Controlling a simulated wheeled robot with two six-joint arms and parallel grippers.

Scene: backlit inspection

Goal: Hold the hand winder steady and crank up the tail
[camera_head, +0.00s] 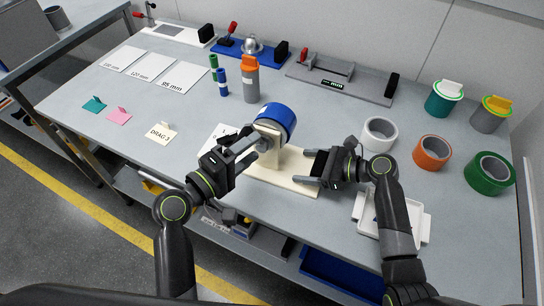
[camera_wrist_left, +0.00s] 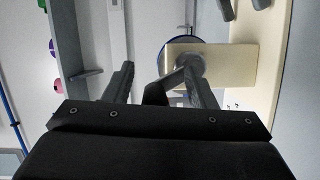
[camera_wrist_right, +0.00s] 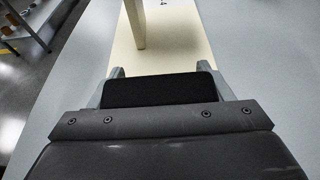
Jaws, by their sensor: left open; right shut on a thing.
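The hand winder has a cream base (camera_head: 285,168), a cream upright and a blue spool (camera_head: 276,119) on top. Its base also shows in the right wrist view (camera_wrist_right: 155,70). My right gripper (camera_head: 313,168) is shut on a black block (camera_wrist_right: 158,90) at the right end of the base. My left gripper (camera_head: 246,147) is open at the winder's left front, beside the crank. In the left wrist view, the crank's hub (camera_wrist_left: 190,65) is on the cream upright, and a dark crank handle (camera_wrist_left: 156,94) shows between the open fingers. Contact cannot be told.
White (camera_head: 380,134), orange (camera_head: 432,152) and green (camera_head: 489,173) rolls stand at the right. A white tray (camera_head: 420,228) lies by my right arm. A grey bottle with an orange top (camera_head: 250,80) stands behind the winder. Labelled cards lie at the left.

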